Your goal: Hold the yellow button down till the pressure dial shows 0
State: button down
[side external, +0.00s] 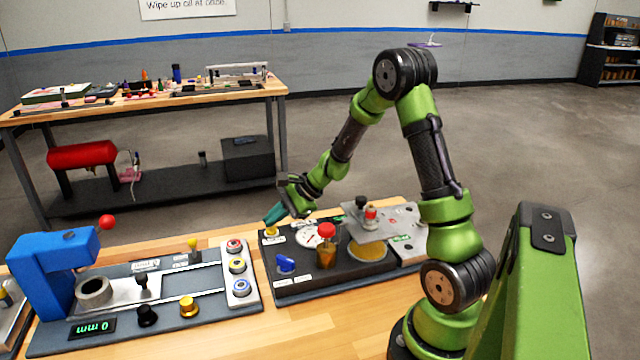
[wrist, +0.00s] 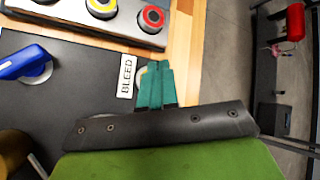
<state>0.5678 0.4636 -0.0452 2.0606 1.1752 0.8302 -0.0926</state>
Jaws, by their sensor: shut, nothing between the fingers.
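The yellow button (side external: 271,231) sits at the far left corner of the dark panel (side external: 330,284). My gripper (side external: 269,221) is shut and empty, its teal fingertips right over the button; I cannot tell whether the button is pressed in. In the wrist view the shut fingertips (wrist: 158,66) cover the button beside the "BLEED" label (wrist: 126,76), and only part of a pale ring shows around it. The pressure dial (side external: 309,236) has a white face, partly hidden by the red-topped part; its reading is too small to tell.
On the same panel are a blue knob (side external: 286,263), a red-topped amber part (side external: 326,255) and a grey plate (side external: 398,222). To the left stands a strip of several ringed buttons (side external: 239,273) and a blue press (side external: 55,262). Bare wood (side external: 215,330) lies in front.

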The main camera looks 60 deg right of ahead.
aim_at(275, 229)
jog(key=shift+f, duration=0.45)
dwell(1.7)
dwell(1.5)
jog(key=shift+r, duration=0.9)
jog(key=shift+r, duration=2.5)
